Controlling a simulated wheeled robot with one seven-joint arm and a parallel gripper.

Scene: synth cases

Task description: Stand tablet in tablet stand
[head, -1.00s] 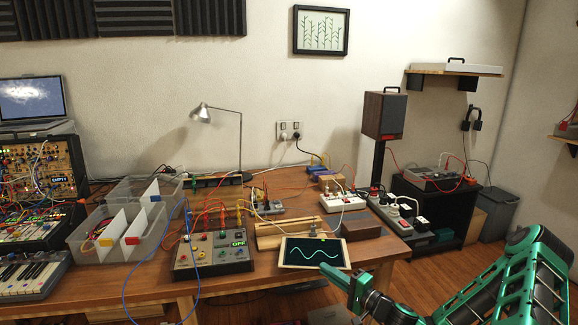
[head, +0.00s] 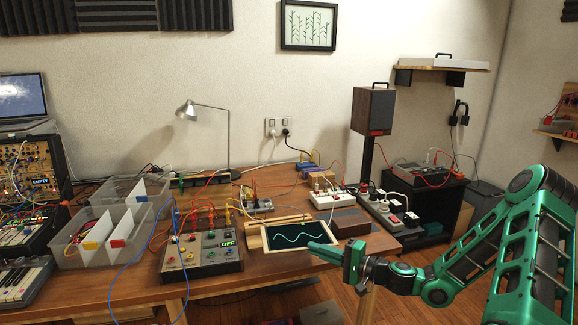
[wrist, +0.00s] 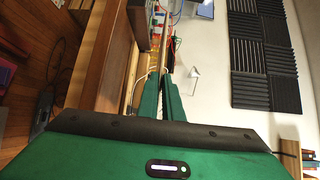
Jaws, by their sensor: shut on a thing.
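The tablet (head: 290,238) has a pale frame and a dark screen with a light wavy line. In the head view it leans back, face toward me, in front of the wooden tablet stand (head: 278,219). It covers much of the stand, so whether its lower edge sits in a slot cannot be told. My gripper (head: 320,248) is shut on the tablet's lower right edge.
A grey control box (head: 203,255) with cables stands left of the tablet. A dark brown block (head: 350,223) is close on the right, and a white power strip (head: 332,199) lies behind. Clear bins (head: 105,235) stand farther left. A blue cable hangs over the table's front edge.

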